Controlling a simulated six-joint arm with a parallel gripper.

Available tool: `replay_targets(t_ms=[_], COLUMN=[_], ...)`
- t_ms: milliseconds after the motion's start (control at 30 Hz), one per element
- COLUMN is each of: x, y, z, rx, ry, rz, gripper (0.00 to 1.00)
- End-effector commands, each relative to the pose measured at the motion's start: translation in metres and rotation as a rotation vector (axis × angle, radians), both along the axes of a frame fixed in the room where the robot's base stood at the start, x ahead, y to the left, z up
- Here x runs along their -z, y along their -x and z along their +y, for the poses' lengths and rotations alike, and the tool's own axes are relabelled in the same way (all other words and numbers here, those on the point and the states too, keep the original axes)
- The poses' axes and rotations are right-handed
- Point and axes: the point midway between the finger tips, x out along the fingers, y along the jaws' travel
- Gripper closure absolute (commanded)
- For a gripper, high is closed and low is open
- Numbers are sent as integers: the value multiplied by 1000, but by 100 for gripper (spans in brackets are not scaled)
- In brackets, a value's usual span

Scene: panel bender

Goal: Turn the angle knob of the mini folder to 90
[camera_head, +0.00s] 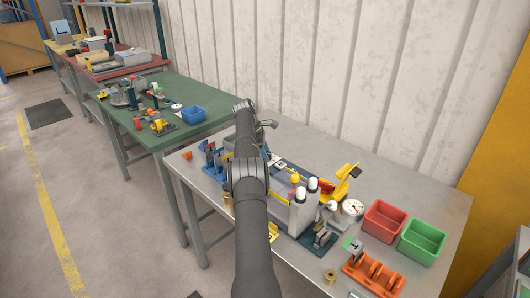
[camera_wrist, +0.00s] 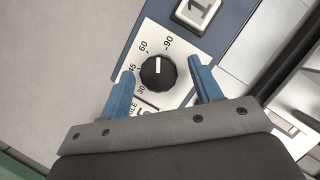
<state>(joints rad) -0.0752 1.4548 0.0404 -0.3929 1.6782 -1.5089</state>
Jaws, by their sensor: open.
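The black angle knob (camera_wrist: 158,74) sits on a white scale plate (camera_wrist: 150,36) marked 30, 45, 60 and 90. Its white pointer line points up in the wrist view, between the 60 and 90 marks. My gripper (camera_wrist: 160,68) is open, with one blue fingertip to each side of the knob and visible gaps. I cannot tell the fingertips' height over the plate. In the head view my arm hides the knob.
In the head view, a red bin (camera_head: 384,221), a green bin (camera_head: 422,241), an orange rack (camera_head: 374,275) and a round dial gauge (camera_head: 352,209) stand right of my arm. A yellow device (camera_head: 343,184) stands behind the gauge. The table's back right is bare.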

Motion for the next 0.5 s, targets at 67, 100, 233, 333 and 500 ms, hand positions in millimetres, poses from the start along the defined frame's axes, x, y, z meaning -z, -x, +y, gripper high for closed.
replay_targets(t_ms=[67, 100, 233, 333, 500], x=[0, 0, 0, -1, -2], y=[0, 0, 0, 0, 0], z=[0, 0, 0, 0, 0], rx=[0, -1, -17, -45, -138], ry=[0, 0, 0, 0, 0], rz=[-1, -1, -1, -2, 1], gripper=[41, 41, 41, 41, 41])
